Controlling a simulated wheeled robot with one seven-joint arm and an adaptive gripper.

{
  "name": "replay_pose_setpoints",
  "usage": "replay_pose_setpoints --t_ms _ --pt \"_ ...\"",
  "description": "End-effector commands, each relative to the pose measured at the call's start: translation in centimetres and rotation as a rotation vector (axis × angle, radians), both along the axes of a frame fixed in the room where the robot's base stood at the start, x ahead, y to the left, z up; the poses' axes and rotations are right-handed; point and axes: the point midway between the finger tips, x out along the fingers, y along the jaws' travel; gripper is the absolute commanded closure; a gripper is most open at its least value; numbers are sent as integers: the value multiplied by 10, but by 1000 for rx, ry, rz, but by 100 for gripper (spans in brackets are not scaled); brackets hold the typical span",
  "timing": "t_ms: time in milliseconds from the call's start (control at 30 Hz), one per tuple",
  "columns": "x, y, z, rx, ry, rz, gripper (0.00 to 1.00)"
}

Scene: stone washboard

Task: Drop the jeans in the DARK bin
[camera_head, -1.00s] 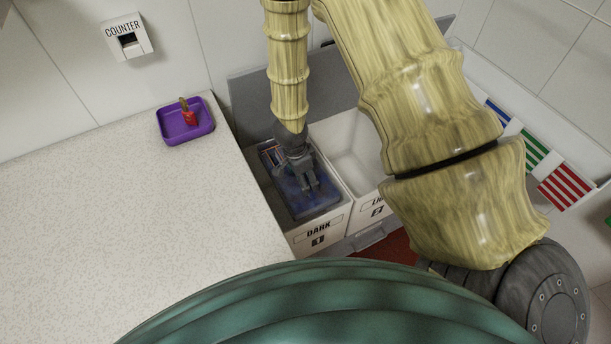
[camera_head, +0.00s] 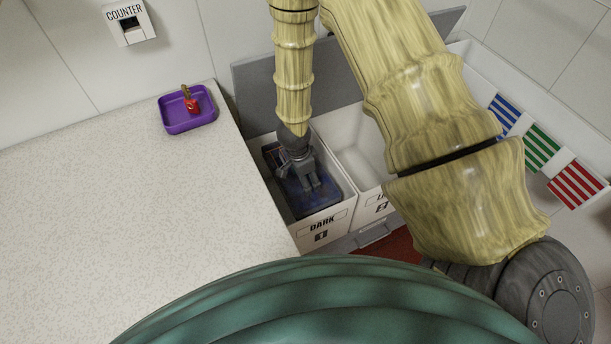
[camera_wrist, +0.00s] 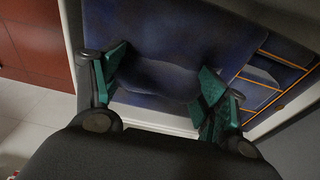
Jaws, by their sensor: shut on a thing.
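The blue jeans (camera_head: 298,205) are inside the mouth of the white DARK bin (camera_head: 323,232). My gripper (camera_head: 313,187) points down over this bin and is shut on the jeans. In the wrist view the dark blue cloth (camera_wrist: 165,40), with orange stitching at the right, fills the area beyond the fingers. The green finger pads (camera_wrist: 160,80) stand apart with cloth between them. The pinched part of the cloth and the bin floor are hard to see.
The LIGHT bin (camera_head: 350,140) stands to the right, partly behind my arm. A counter (camera_head: 130,220) is at the left with a purple tray (camera_head: 172,125) holding a small red item (camera_head: 193,106). Striped cards (camera_head: 541,150) are at the right. A grey panel (camera_head: 250,90) rises behind the bins.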

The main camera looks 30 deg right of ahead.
Motion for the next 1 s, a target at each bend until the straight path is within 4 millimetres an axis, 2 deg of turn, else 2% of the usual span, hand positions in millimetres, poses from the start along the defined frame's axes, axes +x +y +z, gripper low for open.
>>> replay_pose_setpoints --t_ms 200,500,1000 --pt "0 0 -21 0 0 -1 95" --pt "0 0 -41 0 0 0 95" --pt "1 0 -46 0 -1 0 95"
